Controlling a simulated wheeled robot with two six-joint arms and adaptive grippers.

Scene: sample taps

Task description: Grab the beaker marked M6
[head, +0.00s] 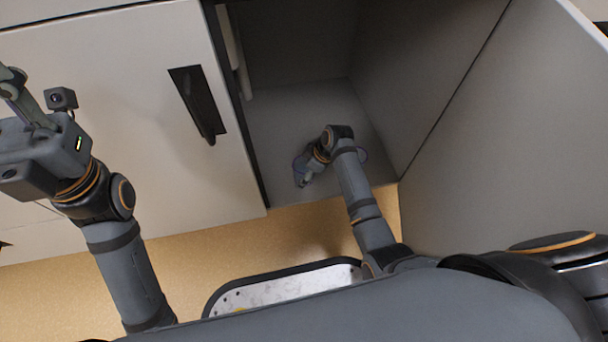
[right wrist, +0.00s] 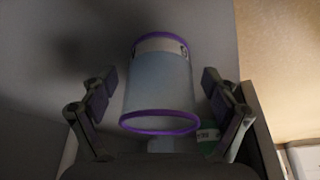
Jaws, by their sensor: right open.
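A clear beaker with purple rims (right wrist: 158,88) fills the middle of the right wrist view. It has a pale band with dark marks near its far rim, too small to read, so I cannot tell whether it says M6. My right gripper (right wrist: 159,78) is open, with one finger on each side of the beaker and gaps visible between. In the head view my right gripper (head: 304,178) reaches low into the open cabinet, where the arm partly hides purple-edged glass. My left gripper (head: 22,115) is at the far left, its fingers unclear.
The open cabinet (head: 275,125) has a wall on its right and a closed door with a dark handle (head: 198,105) on its left. A green-and-white object (right wrist: 208,138) is beside the beaker, partly hidden by the right finger. Tan floor (head: 235,240) lies in front.

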